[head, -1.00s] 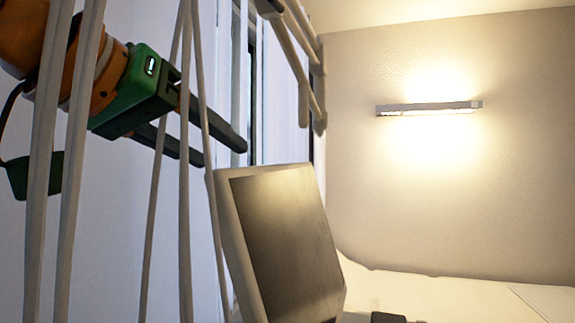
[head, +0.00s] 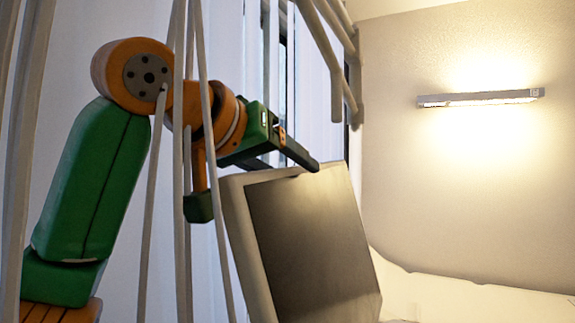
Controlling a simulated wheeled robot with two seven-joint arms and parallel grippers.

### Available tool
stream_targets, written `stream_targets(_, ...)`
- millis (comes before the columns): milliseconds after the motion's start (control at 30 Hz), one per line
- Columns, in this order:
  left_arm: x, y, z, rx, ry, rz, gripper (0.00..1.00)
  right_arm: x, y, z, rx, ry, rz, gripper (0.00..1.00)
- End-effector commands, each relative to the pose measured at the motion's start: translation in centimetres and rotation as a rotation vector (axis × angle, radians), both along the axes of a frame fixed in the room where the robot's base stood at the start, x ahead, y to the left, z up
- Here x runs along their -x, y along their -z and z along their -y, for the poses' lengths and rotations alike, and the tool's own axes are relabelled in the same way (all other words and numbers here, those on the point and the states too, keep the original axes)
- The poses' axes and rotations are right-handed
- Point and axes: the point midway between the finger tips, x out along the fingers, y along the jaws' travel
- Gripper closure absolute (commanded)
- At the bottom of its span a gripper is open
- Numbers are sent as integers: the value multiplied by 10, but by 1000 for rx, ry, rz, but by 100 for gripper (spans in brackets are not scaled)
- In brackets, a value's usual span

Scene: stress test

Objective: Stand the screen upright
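The screen (head: 308,245) is a grey-framed monitor with a dark panel. It stands tilted in the lower middle of the head view, its top leaning to the left; its lower end is cut off by the picture's edge. My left gripper (head: 292,168), green with dark fingers, is at the screen's top edge. Its fingers are apart. One fingertip overlaps the top edge in the picture, and the other finger is partly hidden near the top left corner. I cannot tell whether they touch the screen. My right gripper is not in view.
Several thin pale cords or poles (head: 183,230) hang in front of my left arm. A pale railing (head: 335,60) is above the screen. A lit wall lamp (head: 480,98) is on the right wall. A whitish bed-like surface (head: 470,300) lies at the lower right.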

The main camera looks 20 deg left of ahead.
Motion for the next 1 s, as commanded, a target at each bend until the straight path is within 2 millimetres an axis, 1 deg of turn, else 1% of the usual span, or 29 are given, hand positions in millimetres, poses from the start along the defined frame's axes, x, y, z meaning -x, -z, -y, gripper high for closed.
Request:
stream_targets(33, 0, 0, 0, 0, 0, 0, 53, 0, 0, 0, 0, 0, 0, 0)
stream_targets(67, 0, 0, 0, 0, 0, 0, 62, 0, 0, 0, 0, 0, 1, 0)
stream_targets(100, 0, 0, 0, 0, 0, 0, 72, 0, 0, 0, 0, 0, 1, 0)
stream_targets(167, 0, 0, 0, 0, 0, 0, 89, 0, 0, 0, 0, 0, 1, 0)
stream_targets(200, 0, 0, 0, 0, 0, 0, 99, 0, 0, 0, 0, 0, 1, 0)
stream_targets(1000, 0, -1, 0, 0, 0, 1, 100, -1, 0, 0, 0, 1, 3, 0)
